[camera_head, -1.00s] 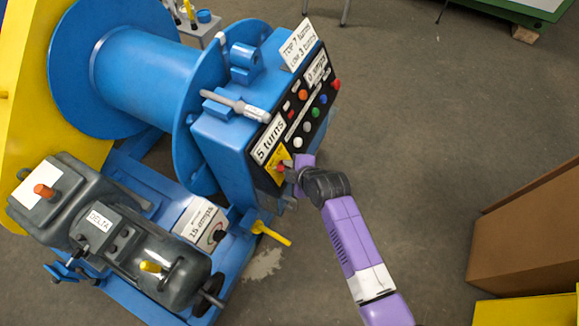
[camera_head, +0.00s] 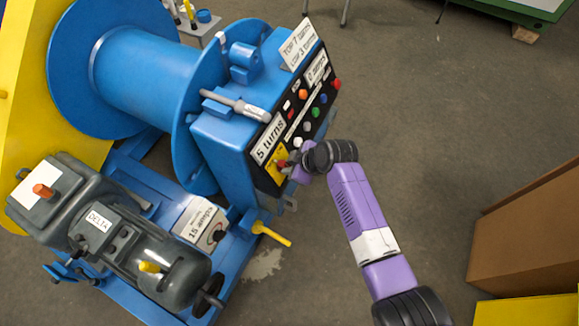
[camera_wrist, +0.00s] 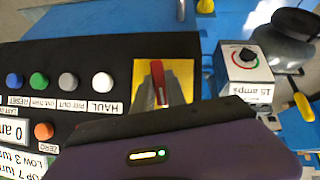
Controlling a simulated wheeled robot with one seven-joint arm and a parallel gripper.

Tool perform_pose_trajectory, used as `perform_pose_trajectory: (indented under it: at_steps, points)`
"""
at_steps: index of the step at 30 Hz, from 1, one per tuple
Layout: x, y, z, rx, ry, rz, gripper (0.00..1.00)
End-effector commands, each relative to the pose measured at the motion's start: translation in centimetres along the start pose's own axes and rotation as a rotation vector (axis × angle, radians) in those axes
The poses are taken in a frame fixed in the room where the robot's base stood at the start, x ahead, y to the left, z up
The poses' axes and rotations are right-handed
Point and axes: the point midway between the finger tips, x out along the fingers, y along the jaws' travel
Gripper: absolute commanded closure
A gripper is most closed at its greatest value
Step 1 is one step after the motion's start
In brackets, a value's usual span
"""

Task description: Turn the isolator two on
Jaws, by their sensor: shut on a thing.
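A red handle (camera_wrist: 158,78) sits on a yellow plate (camera_wrist: 183,72) on the black control panel (camera_wrist: 130,53). I take it to be the isolator; no "two" label is legible. My gripper (camera_wrist: 157,92) is shut on the red handle, its grey fingers at either side. In the head view the yellow plate (camera_head: 272,169) is at the panel's lower end, and my gripper (camera_head: 287,167) reaches it from the right. The fingers partly hide the handle there.
Beside the plate are white (camera_wrist: 102,82), grey (camera_wrist: 69,82), green (camera_wrist: 39,81) and blue buttons. A "15 amps" dial box (camera_wrist: 246,65) is nearby. A blue drum (camera_head: 145,65) and a grey motor (camera_head: 160,265) stand left. Floor to the right is clear up to a brown box (camera_head: 530,225).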

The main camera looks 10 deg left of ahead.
Motion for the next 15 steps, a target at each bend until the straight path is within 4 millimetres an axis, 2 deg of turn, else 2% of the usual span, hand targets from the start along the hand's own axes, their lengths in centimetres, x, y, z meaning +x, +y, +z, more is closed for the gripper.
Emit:
perform_pose_trajectory:
  at_steps: [15]
  points:
    - [0.41, 0.33, 0.29, 0.415, 0.0, -0.261, 1.0]
